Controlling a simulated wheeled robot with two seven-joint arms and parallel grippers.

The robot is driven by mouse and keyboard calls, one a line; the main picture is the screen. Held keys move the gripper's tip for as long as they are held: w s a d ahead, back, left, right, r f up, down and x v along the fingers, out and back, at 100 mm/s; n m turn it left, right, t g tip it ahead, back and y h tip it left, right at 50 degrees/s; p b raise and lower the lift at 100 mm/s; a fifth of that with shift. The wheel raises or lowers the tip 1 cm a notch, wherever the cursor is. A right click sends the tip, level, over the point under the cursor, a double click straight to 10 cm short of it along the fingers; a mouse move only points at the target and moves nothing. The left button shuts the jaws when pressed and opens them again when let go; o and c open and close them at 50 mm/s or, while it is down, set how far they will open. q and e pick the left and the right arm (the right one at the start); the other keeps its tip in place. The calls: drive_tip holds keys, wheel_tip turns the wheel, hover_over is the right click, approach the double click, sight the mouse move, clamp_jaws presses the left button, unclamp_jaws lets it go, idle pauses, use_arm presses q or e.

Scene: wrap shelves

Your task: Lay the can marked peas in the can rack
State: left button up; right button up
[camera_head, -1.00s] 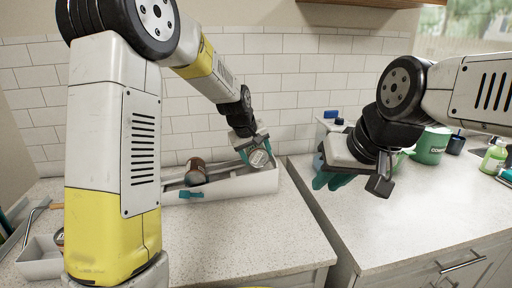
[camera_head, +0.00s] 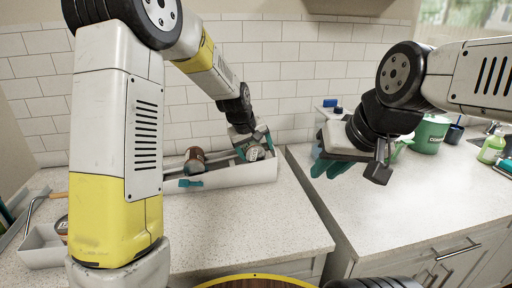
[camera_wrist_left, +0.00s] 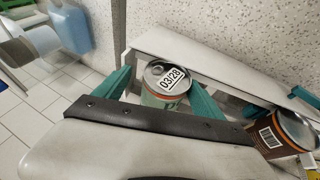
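The white can rack (camera_head: 235,175) stands on the counter against the tiled wall. A can (camera_head: 255,153) with a pale end lies at its right part, partly hidden by the front wall. In the left wrist view this can (camera_wrist_left: 165,84) shows the end print "03/28" and a greenish side; no word peas is readable. My left gripper (camera_head: 254,145) is around it, with its teal fingers spread on both sides and a small gap on one side. A brown can (camera_head: 195,160) is further left in the rack. My right gripper (camera_head: 328,167) hangs above the right counter, apparently empty.
A white tray (camera_head: 40,250) with a handled thing and a can stands at the lower left. A green pot (camera_head: 430,135) and a green bottle (camera_head: 491,148) stand on the right counter. A gap divides the counters. The counter before the rack is clear.

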use_arm(q)
drive_tip(key=shift+d+r, duration=0.15)
drive_tip(key=shift+d, duration=0.1)
drive_tip(key=s+a+r, duration=0.7)
drive_tip(key=s+r, duration=0.3)
drive_tip(key=r, duration=0.1)
drive_tip(key=s+a+m, duration=0.1)
drive_tip(key=s+a, duration=0.3)
drive_tip(key=s, duration=0.6)
drive_tip(key=s+a+r+m+t, duration=0.1)
drive_tip(key=s+a, duration=0.3)
drive_tip(key=s, duration=0.7)
drive_tip(key=shift+r+m+y, duration=0.25)
drive_tip(key=shift+m+y, duration=0.15)
drive_tip(key=shift+m, duration=0.4)
drive_tip(key=shift+a, duration=0.1)
drive_tip(key=shift+c, duration=0.2)
